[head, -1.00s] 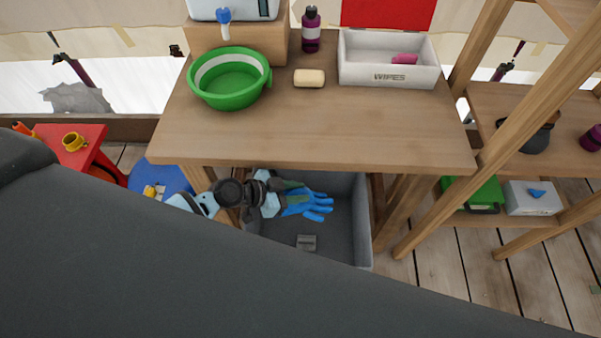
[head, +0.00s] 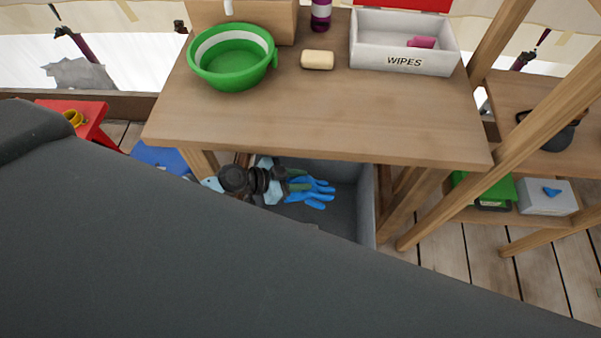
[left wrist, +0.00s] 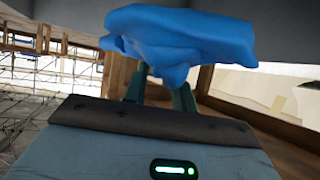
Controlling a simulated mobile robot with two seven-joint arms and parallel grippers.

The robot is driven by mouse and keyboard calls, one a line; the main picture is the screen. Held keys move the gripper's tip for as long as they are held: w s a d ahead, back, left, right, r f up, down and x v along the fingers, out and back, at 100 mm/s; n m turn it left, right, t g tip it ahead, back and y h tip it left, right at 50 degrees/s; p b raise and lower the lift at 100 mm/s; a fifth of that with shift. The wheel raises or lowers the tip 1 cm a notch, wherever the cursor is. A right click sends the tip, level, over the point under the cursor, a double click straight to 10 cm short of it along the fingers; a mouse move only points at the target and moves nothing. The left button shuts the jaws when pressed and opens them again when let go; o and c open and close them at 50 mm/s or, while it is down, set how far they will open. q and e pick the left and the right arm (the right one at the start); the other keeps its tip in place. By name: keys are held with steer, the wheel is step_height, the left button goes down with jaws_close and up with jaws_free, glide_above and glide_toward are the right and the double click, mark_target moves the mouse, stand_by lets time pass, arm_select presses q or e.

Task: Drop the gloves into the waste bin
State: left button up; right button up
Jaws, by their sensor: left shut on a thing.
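The blue gloves (head: 313,193) are in the head view, below the front edge of the table and over the inside of the grey bin (head: 367,205). My left gripper (head: 292,185) is shut on them, and their fingers spread out to the right. In the left wrist view the gloves (left wrist: 180,38) are a bunched blue shape at the tips of my left gripper (left wrist: 160,88). The table hides the back of the bin, and my own dark body hides its front. My right gripper is not in view.
The wooden table (head: 300,120) overhangs the bin. A wooden shelf post (head: 500,140) rises at the right. A red stool (head: 85,118) stands at the left.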

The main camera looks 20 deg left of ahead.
arm_select(q)
steer(key=shift+f+b, duration=0.3)
steer(key=shift+f, duration=0.65)
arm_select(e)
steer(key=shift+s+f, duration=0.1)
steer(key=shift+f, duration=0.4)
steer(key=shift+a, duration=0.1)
arm_select(q)
steer(key=o, duration=1)
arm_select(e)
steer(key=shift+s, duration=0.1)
arm_select(q)
steer(key=shift+b+v, duration=0.3)
steer(key=shift+v, duration=3.6)
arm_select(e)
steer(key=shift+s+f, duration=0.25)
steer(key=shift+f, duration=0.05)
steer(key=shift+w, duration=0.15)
